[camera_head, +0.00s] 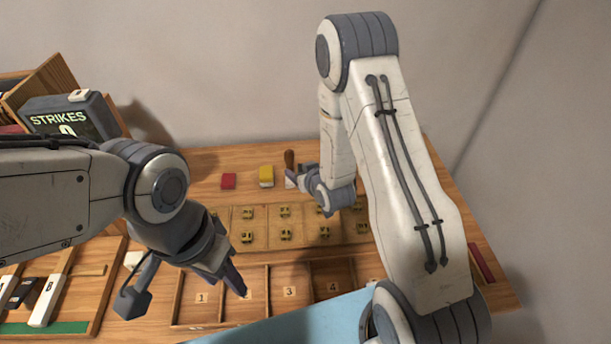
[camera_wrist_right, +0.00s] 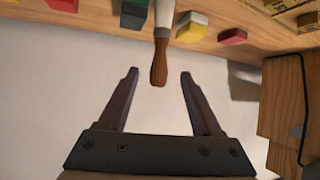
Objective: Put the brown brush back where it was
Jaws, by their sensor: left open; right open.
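The brush has a brown handle (camera_head: 289,159) and a pale lower part, and is at the back of the wooden table, right of the yellow block. In the right wrist view the brown handle (camera_wrist_right: 160,62) points toward my right gripper (camera_wrist_right: 160,76). Its end lies between the two open fingertips, and neither finger visibly touches it. In the head view my right gripper (camera_head: 297,177) is beside the brush and partly covers it. My left gripper (camera_head: 240,286) hangs over the numbered tray, with nothing seen in it.
A red block (camera_head: 229,181) and a yellow block (camera_head: 266,176) sit left of the brush. A panel of brass pieces (camera_head: 254,236) and a numbered tray (camera_head: 290,292) lie in front. A STRIKES display (camera_head: 65,118) and a tray with piano keys (camera_head: 48,300) are at left.

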